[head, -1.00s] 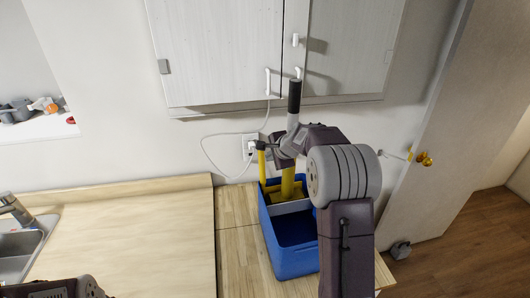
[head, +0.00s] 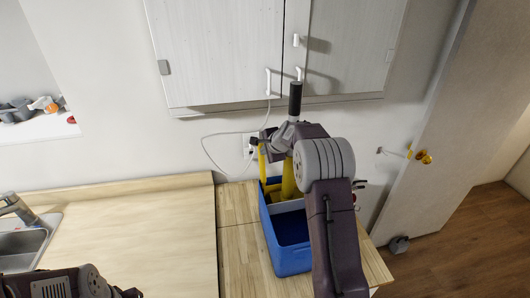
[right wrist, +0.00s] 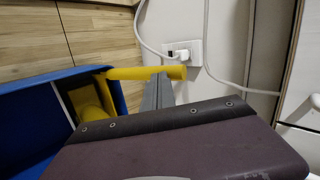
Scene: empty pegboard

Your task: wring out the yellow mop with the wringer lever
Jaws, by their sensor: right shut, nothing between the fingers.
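A blue bucket (head: 293,262) stands on the wooden counter, with yellow wringer parts (head: 290,185) at its far end. A yellow bar (head: 263,166), which looks like the wringer lever, rises at its far left corner; it also shows in the right wrist view (right wrist: 140,73). A pole with a black grip (head: 295,97) stands upright above the bucket; my right arm hides its lower part. I cannot separate the mop head from the wringer. My right gripper (head: 256,144) is shut and empty beside the bar's upper end; contact is unclear. My left gripper (head: 130,293) is at the bottom left edge, mostly cut off.
A wall outlet (head: 249,146) with a plugged-in white cable (head: 207,150) is just behind the bar. White cabinets (head: 225,55) hang above. A sink (head: 20,243) is at the left. The counter (head: 130,235) between sink and bucket is clear. A door (head: 430,140) stands at right.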

